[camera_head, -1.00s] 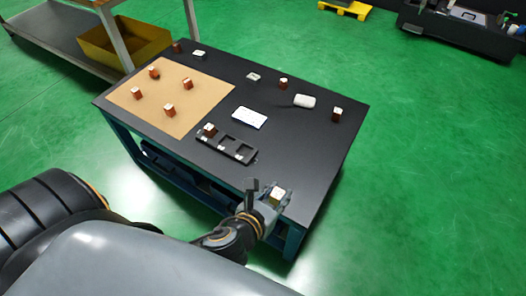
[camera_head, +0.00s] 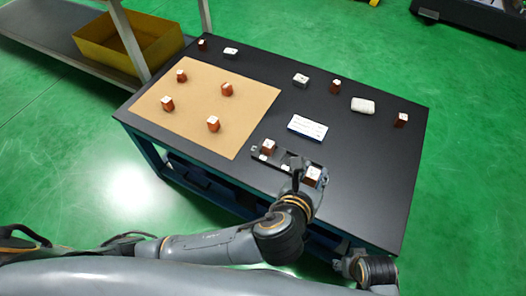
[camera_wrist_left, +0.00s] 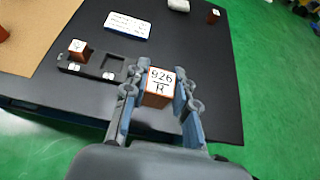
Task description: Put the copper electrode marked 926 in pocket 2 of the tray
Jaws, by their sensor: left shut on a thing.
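My left gripper (camera_head: 303,177) is shut on the copper electrode marked 926 (camera_wrist_left: 158,88), a reddish block with a white top label. In the head view this electrode (camera_head: 312,177) is over or beside the near right end of the dark tray (camera_head: 259,157); its height is unclear. In the left wrist view the tray (camera_wrist_left: 92,71) lies left of the gripper (camera_wrist_left: 160,105), with the electrode apart from it in the picture. Another copper electrode (camera_wrist_left: 78,46) stands in the tray's left pocket. The middle pocket (camera_wrist_left: 110,64) looks empty. Left fingers hide the tray's right end.
A white card (camera_head: 307,127) lies behind the tray. Several copper electrodes stand on the tan mat (camera_head: 190,110). More blocks and a white rounded thing (camera_head: 363,105) lie along the table's back. Part of my right arm shows at lower right; its fingers are unclear.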

